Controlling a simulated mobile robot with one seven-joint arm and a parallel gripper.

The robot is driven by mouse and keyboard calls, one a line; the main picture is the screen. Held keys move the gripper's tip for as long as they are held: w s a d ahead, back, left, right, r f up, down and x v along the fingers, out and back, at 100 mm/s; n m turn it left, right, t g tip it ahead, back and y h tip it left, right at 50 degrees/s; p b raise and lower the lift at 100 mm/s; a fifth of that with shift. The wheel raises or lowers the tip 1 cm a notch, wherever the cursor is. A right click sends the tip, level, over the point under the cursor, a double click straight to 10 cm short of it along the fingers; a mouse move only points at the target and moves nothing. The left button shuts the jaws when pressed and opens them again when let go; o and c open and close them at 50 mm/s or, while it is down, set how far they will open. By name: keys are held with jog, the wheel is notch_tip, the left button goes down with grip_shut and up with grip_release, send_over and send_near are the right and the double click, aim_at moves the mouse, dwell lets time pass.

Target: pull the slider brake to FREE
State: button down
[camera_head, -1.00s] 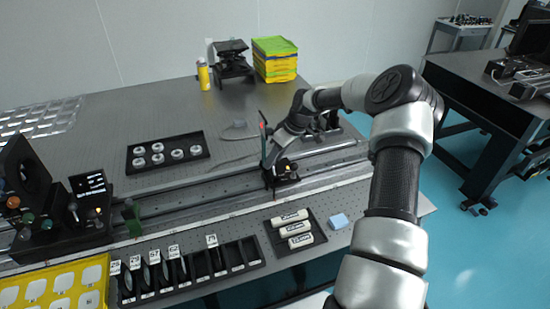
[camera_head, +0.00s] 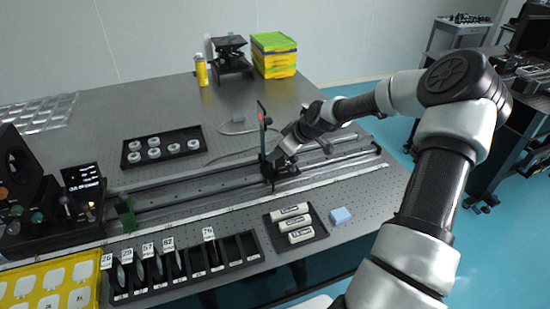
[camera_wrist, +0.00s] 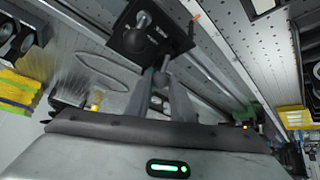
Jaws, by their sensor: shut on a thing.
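The slider (camera_head: 267,172) is a dark carriage on the long rail, carrying a thin upright post (camera_head: 262,125) with a red mark near its top. My gripper (camera_head: 272,162) reaches down to it from the upper right. In the wrist view, my gripper's fingers (camera_wrist: 163,92) are shut on a small grey ball-ended knob (camera_wrist: 160,78), which seems to be the brake handle. A black plate (camera_wrist: 150,42) with another ball knob (camera_wrist: 143,20) lies just beyond the fingertips. The gripper hides much of the slider in the head view, and I cannot read the brake's marking.
The rail (camera_head: 340,162) runs across the table. A black tray of white rings (camera_head: 165,148) stands behind it. A dark instrument (camera_head: 30,200) stands left.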

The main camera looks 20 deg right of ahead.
aim_at(280, 179)
jog(key=s+t+b, duration=0.1)
jog(key=b, duration=0.1)
jog(key=s+f+t+b, duration=0.1)
jog(key=t+b, duration=0.1)
jog(key=s+t+b, duration=0.1)
jog(key=shift+f+n+b, duration=0.3)
jog(key=shift+n+b, duration=0.1)
jog(key=s+t+b, duration=0.1)
jog(key=t+b, duration=0.1)
jog(key=t+y+b, duration=0.1)
jog(key=b, duration=0.2)
jog(key=shift+s+f+n+t, duration=0.3)
jog(key=shift+s+n+t, duration=0.1)
jog(key=shift+b, duration=0.4)
jog(key=c, duration=1.5)
grip_release()
jog(key=shift+c, duration=0.2)
jog(key=shift+s, duration=0.15)
jog(key=p+v, duration=0.3)
jog(key=v, duration=1.4)
jog(key=shift+s+f, duration=0.15)
